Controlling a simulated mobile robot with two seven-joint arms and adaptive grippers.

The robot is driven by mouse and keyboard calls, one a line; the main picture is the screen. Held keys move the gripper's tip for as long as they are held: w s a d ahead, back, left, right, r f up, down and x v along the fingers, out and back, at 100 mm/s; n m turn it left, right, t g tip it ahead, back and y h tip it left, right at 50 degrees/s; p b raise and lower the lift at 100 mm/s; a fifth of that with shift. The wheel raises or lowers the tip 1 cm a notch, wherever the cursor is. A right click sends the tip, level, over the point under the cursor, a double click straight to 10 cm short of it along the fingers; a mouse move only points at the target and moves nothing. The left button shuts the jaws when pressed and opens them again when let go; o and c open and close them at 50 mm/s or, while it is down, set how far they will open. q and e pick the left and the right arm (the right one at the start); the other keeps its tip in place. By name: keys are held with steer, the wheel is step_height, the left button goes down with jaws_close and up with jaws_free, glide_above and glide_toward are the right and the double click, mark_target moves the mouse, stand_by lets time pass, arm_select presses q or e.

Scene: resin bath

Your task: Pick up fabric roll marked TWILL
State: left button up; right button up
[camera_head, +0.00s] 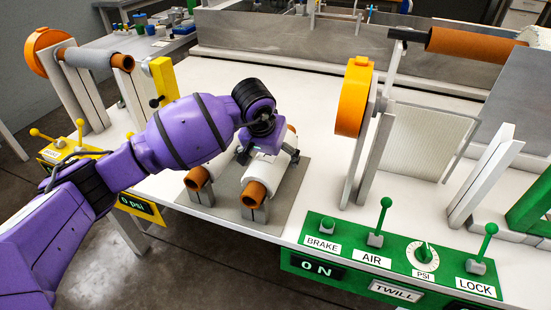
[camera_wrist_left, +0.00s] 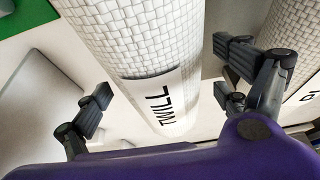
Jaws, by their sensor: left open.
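The TWILL roll (camera_wrist_left: 150,40) is a white woven fabric roll with a label reading TWILL. In the head view this roll (camera_head: 268,166) lies on a stand on a grey plate, its brown core end facing front. My left gripper (camera_head: 267,152) is over it with its fingers spread on either side. In the left wrist view the open left gripper (camera_wrist_left: 160,103) has the roll between its fingers, with nothing clamped. A second white roll (camera_wrist_left: 307,95) with a partly hidden label is at the right edge there. My right gripper is not in view.
The second roll (camera_head: 215,163) lies close beside, to the left on the same grey plate (camera_head: 230,208). A green control panel (camera_head: 395,262) with levers is at the front right. An orange-wheeled frame (camera_head: 353,97) stands to the right. The white table behind is clear.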

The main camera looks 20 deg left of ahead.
arm_select(q)
steer(key=shift+w+f, duration=0.15)
steer(key=shift+f, duration=0.3)
steer(key=c, duration=2)
steer(key=shift+w+r, duration=0.2)
steer(key=shift+r, duration=0.1)
steer(key=shift+c, duration=0.9)
